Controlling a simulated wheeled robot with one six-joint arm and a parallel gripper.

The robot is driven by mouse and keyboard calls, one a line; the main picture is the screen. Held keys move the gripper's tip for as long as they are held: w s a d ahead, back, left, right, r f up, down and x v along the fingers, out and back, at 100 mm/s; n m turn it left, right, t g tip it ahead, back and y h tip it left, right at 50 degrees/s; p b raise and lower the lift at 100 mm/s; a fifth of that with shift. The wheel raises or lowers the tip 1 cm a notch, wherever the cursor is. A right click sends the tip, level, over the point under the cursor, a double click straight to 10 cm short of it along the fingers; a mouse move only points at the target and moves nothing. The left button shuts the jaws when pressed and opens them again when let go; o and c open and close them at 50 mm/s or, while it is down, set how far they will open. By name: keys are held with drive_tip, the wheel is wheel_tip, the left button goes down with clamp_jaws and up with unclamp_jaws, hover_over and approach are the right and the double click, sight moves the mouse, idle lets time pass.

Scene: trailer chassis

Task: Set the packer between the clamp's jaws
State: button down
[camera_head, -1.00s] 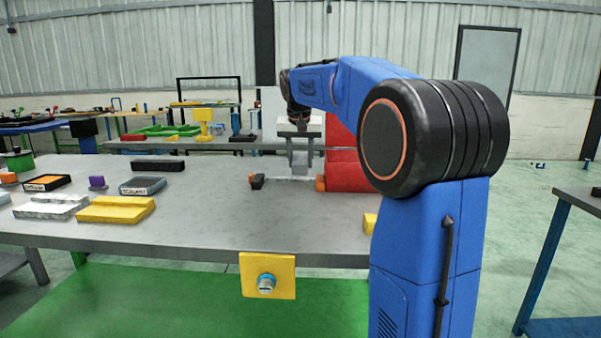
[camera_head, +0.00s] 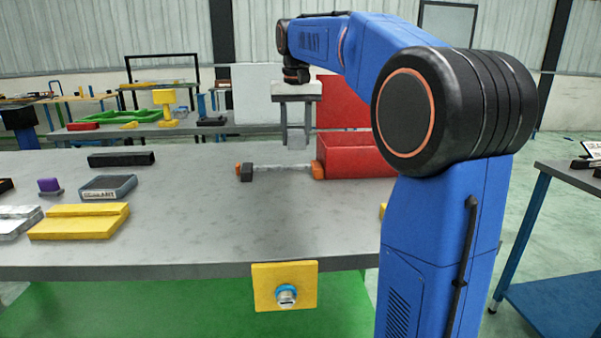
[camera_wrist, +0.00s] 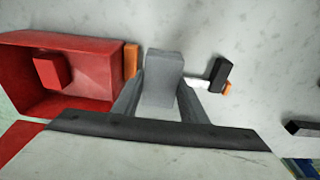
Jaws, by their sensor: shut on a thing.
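The packer looks to be a plain grey block (camera_wrist: 163,75), which also shows in the head view (camera_head: 297,142). My gripper (camera_head: 296,128) is shut on it, with a finger on each side in the wrist view (camera_wrist: 160,98). The clamp (camera_head: 285,168) lies on the table as a silvery bar, with an orange jaw end (camera_wrist: 131,60) by the red bin and a black jaw with an orange end (camera_wrist: 218,75) at the other end. In the head view the block hangs above the bar. In the wrist view it lies between the two jaws, nearer the orange one, and hides part of the bar.
A red bin (camera_head: 350,160) stands right beside the clamp's orange end and holds a red block (camera_wrist: 50,72). A black bar (camera_head: 120,159), a dark labelled block (camera_head: 108,188) and a yellow block (camera_head: 80,221) lie to the left. The table's middle front is clear.

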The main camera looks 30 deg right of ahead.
sight(296, 178)
drive_tip(key=shift+f, duration=4.9)
drive_tip(key=shift+s+f, duration=0.15)
drive_tip(key=shift+f, duration=0.4)
drive_tip(key=shift+f, duration=0.15)
drive_tip(key=c, duration=1.1)
unclamp_jaws()
drive_tip(key=shift+f, duration=0.1)
drive_tip(key=shift+r, duration=0.4)
drive_tip(key=r, duration=0.8)
drive_tip(key=s+r, duration=0.1)
drive_tip(key=r, duration=0.3)
drive_tip(key=shift+a+r, duration=0.25)
drive_tip(key=shift+r, duration=0.05)
